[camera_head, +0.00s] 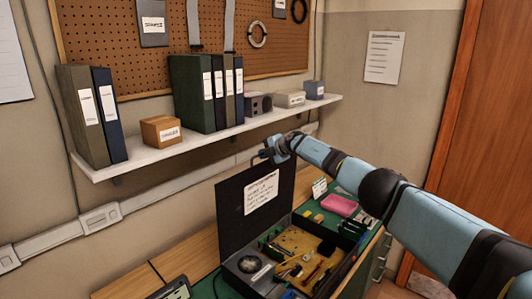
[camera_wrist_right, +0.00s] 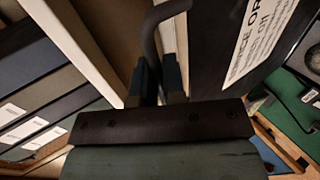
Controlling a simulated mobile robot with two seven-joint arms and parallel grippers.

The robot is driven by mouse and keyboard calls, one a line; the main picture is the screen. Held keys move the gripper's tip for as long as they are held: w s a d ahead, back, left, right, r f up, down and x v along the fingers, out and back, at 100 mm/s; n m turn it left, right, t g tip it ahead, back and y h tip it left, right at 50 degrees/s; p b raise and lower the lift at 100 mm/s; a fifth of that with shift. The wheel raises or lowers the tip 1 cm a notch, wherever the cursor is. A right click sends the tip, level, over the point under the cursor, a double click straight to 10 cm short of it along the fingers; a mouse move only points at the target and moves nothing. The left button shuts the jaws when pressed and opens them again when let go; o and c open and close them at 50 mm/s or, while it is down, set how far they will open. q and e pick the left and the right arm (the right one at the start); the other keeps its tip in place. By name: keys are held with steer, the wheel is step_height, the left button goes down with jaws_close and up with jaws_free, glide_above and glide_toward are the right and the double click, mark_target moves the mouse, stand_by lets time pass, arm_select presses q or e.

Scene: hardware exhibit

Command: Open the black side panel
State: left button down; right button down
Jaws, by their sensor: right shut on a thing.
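The black side panel (camera_head: 232,219) stands upright, raised from the back of an open black case (camera_head: 352,262) on the workbench. A white printed label (camera_head: 262,192) is on its face. The panel also shows in the right wrist view (camera_wrist_right: 212,45). My right gripper (camera_head: 268,154) is at the top edge of the panel. In the right wrist view it (camera_wrist_right: 158,85) is shut on a dark curved handle (camera_wrist_right: 152,32). The fingertips partly hide where the handle meets the panel. My left gripper is not in view.
The case holds a circuit board (camera_head: 298,243) and a round fan-like part (camera_head: 249,264). A wall shelf (camera_head: 150,157) with binders and boxes is close behind the gripper.

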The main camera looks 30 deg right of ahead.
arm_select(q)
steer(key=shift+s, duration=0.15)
arm_select(e)
steer(key=shift+s+f, duration=0.1)
steer(key=c, duration=1.3)
jaws_free()
steer(key=shift+o, duration=0.4)
arm_select(q)
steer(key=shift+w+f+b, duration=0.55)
steer(key=shift+b, duration=0.35)
arm_select(e)
steer(key=v, duration=1.3)
steer(key=shift+s+r, duration=0.25)
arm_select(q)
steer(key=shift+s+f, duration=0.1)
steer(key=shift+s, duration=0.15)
